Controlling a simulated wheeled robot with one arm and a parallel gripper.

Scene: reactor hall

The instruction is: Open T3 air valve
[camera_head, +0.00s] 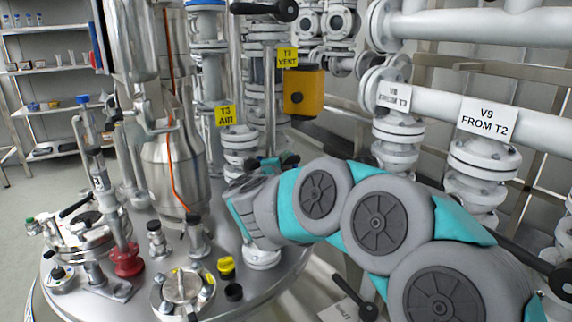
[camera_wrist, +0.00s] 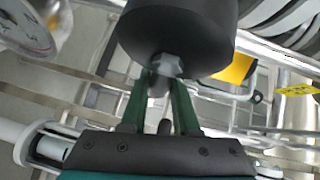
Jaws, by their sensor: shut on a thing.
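The yellow T3 AIR label (camera_head: 226,116) hangs on a metal pipe left of centre in the head view. Below it stands a flanged white pipe fitting (camera_head: 240,145). My gripper (camera_head: 275,162) is beside this fitting, mostly hidden behind my wrist and arm. In the wrist view my gripper's two green fingers (camera_wrist: 165,78) are closed on a small grey stub (camera_wrist: 168,65) under a large black round part (camera_wrist: 180,35). Whether this is the T3 handle cannot be told from the pictures alone.
A yellow box (camera_head: 304,92) and the T2 VENT label (camera_head: 287,58) are just behind and right. A V9 FROM T2 sign (camera_head: 487,118) hangs on the white pipes at right. The steel vessel lid (camera_head: 290,262) with several fittings lies below my arm.

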